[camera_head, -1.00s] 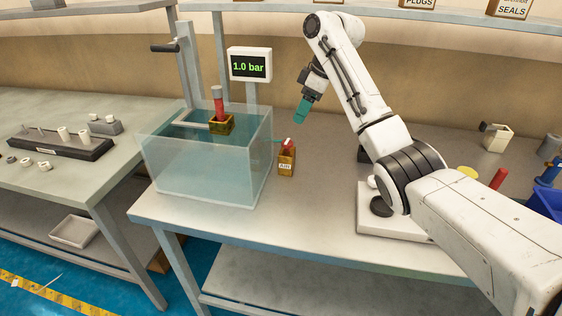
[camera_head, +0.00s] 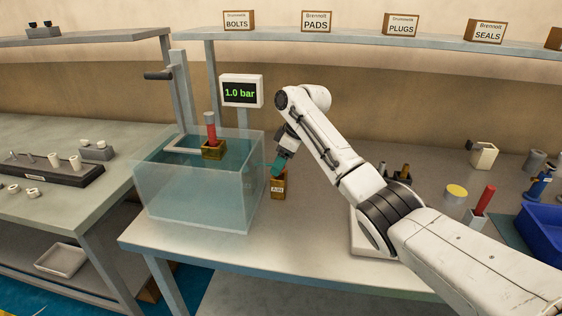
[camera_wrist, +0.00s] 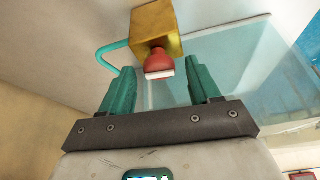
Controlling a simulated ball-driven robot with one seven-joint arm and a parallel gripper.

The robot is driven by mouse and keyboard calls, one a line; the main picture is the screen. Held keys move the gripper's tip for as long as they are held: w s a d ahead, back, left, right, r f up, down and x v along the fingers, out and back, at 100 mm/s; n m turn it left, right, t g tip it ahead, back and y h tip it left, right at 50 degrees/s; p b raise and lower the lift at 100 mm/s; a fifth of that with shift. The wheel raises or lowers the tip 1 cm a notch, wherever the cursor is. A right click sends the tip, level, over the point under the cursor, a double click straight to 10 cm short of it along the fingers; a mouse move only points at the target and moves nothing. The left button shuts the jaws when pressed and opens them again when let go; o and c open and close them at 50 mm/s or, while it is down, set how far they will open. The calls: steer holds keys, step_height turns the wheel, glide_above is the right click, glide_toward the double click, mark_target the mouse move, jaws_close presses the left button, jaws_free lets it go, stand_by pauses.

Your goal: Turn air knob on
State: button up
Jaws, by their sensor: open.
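The air knob (camera_wrist: 158,62) is red with a white edge and sits on a brass-coloured block in the wrist view. In the head view the block (camera_head: 278,188) carries an AIR label and stands on the bench right of the water tank; my gripper hides its knob. My gripper (camera_wrist: 162,88) is open, with one teal finger to each side of the knob's near end. It also shows in the head view (camera_head: 279,164), just above the block. I cannot tell whether the fingers touch the knob. The display (camera_head: 241,92) reads 1.0 bar.
The clear water tank (camera_head: 200,195) stands close left of the block, with a red-topped brass part (camera_head: 212,147) in it. A teal hose (camera_wrist: 112,58) runs from the block. A blue bin (camera_head: 545,232) and a red-handled item (camera_head: 482,202) stand at right. The bench front is clear.

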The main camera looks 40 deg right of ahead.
steer(key=shift+c, duration=0.2)
steer(key=c, duration=1)
steer(key=shift+o, duration=0.2)
steer(key=shift+w+n+y, duration=0.1)
steer(key=shift+n+y, duration=0.2)
steer(key=shift+n, duration=0.5)
steer(key=o, duration=1)
steer(key=shift+r, duration=0.1)
steer(key=v, duration=1)
steer(key=shift+d+r, duration=0.15)
steer(key=shift+r, duration=0.15)
